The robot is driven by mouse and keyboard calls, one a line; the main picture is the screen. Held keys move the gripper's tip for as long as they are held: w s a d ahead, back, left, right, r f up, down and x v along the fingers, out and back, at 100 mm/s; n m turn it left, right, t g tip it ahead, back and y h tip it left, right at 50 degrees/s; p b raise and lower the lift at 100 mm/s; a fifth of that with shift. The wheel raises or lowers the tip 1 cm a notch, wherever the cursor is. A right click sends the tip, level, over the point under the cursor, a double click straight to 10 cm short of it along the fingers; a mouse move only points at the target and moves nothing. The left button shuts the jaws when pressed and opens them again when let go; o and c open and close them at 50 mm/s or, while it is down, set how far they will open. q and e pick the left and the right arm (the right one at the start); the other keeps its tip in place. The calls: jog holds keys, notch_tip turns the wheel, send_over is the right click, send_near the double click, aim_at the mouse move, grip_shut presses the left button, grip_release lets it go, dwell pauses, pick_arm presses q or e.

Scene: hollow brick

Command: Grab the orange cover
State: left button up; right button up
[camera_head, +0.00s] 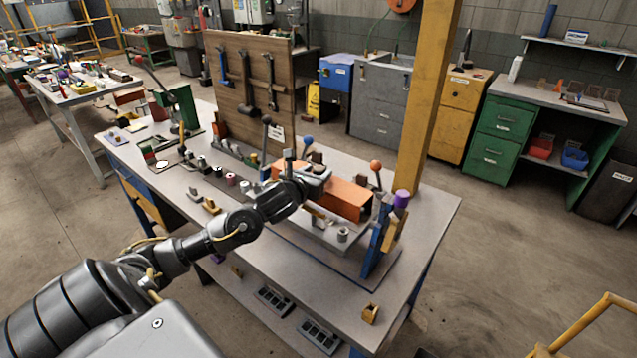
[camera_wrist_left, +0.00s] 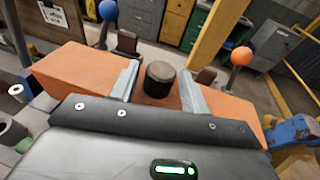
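The orange cover (camera_head: 347,200) is a long orange block on a grey fixture on the workbench. It also shows in the left wrist view (camera_wrist_left: 75,68), running across the picture behind my gripper. A dark round knob (camera_wrist_left: 159,80) stands at the cover's middle. My left gripper (camera_head: 306,174) is at the cover and hides part of it. In the left wrist view, its two grey fingers (camera_wrist_left: 158,72) stand apart on either side of the knob, with gaps visible between. My right gripper is not in view.
Levers with a blue ball (camera_wrist_left: 107,10) and an orange ball (camera_wrist_left: 241,56) stand behind the cover. A blue bracket with a purple knob (camera_head: 401,198) is at the fixture's right end. A wooden tool board (camera_head: 250,85) stands at the back.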

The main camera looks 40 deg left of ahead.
pick_arm(q)
jog(key=c, duration=0.8)
jog(key=shift+c, duration=0.3)
jog(key=shift+r, duration=0.15)
jog(key=shift+r+p, duration=0.25)
jog(key=shift+p, duration=0.05)
jog(key=r+p, duration=0.1)
jog(key=r, duration=0.1)
jog(key=r+p, duration=0.1)
jog(key=shift+s+r+p, duration=0.25)
jog(key=shift+r+p, duration=0.1)
jog(key=s+r+p, duration=0.4)
jog(key=s+r, duration=0.4)
jog(key=s, duration=0.5)
jog(key=shift+s+r+p, duration=0.3)
